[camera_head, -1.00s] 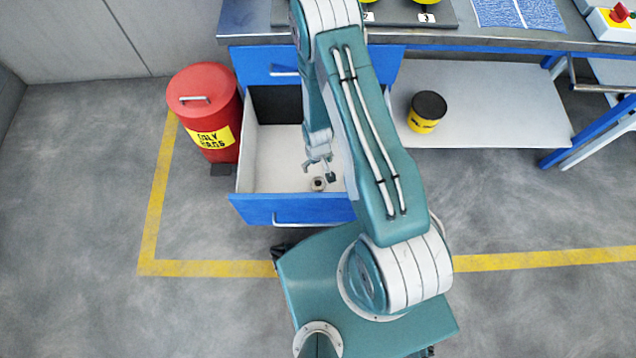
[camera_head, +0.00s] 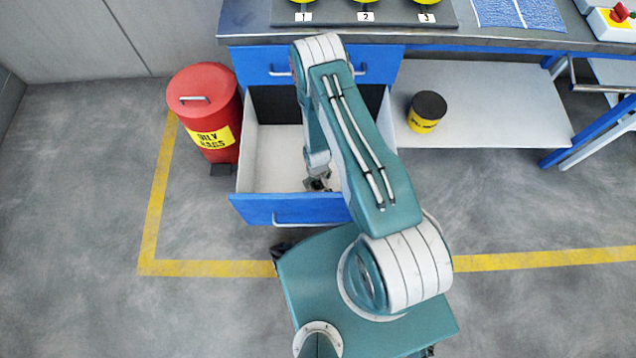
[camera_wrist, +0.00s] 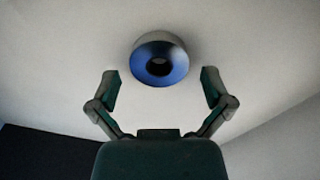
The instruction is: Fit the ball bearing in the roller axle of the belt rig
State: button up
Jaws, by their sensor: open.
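The ball bearing (camera_wrist: 146,52) is a round ring with a dark centre hole and a blue-tinted face. In the wrist view it lies on the pale floor of the open drawer (camera_head: 262,160). My gripper (camera_wrist: 160,75) is open and empty. Its two fingers stand apart to the left and right of the bearing, near its lower edge in the picture, with a gap on each side. In the head view my gripper (camera_head: 319,183) is low inside the drawer and I cannot make out the bearing there. I cannot identify the belt rig or its roller axle.
The blue drawer front (camera_head: 300,209) and its walls enclose my gripper. A red oily-rags bin (camera_head: 203,105) stands left of the drawer. A yellow-black can (camera_head: 427,112) sits on the lower shelf (camera_head: 490,100). The bench top (camera_head: 420,35) is above, with a numbered tray (camera_head: 390,18).

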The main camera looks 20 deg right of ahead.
jog(key=shift+f, duration=0.3)
jog(key=c, duration=1.2)
jog(key=shift+r, duration=0.15)
